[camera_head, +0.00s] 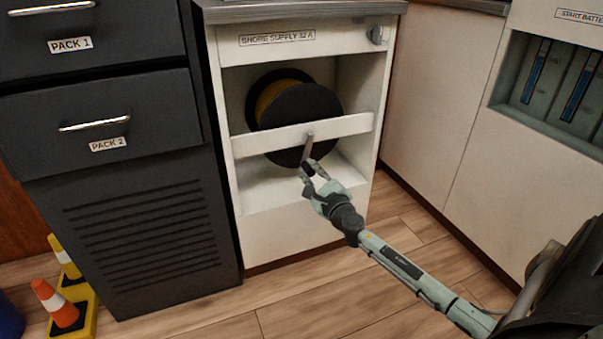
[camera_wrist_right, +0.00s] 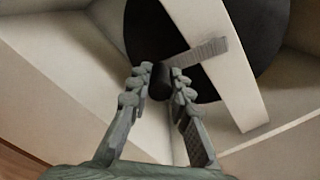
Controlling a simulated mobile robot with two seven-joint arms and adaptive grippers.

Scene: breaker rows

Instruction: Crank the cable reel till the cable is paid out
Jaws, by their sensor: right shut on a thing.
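The cable reel (camera_head: 318,104) is a black-flanged drum with yellow cable (camera_head: 268,95) wound on it. It sits in an open white cabinet bay, behind a white crossbar (camera_head: 350,126). The reel's dark flange also shows in the right wrist view (camera_wrist_right: 265,30). A grey crank arm (camera_wrist_right: 200,52) crosses in front of the bar and ends in a dark knob (camera_wrist_right: 159,82). My right gripper (camera_head: 313,172) is shut on the crank knob, with its fingers on either side of it. The head view shows the crank (camera_head: 308,145) pointing down from the bar. My left gripper is not in view.
A black cabinet with PACK 1 and PACK 2 drawers (camera_head: 95,110) stands at the left. A white cabinet (camera_head: 440,110) stands close at the right. Traffic cones (camera_head: 58,305) stand on the floor at the lower left. The wooden floor (camera_head: 330,295) in front is clear.

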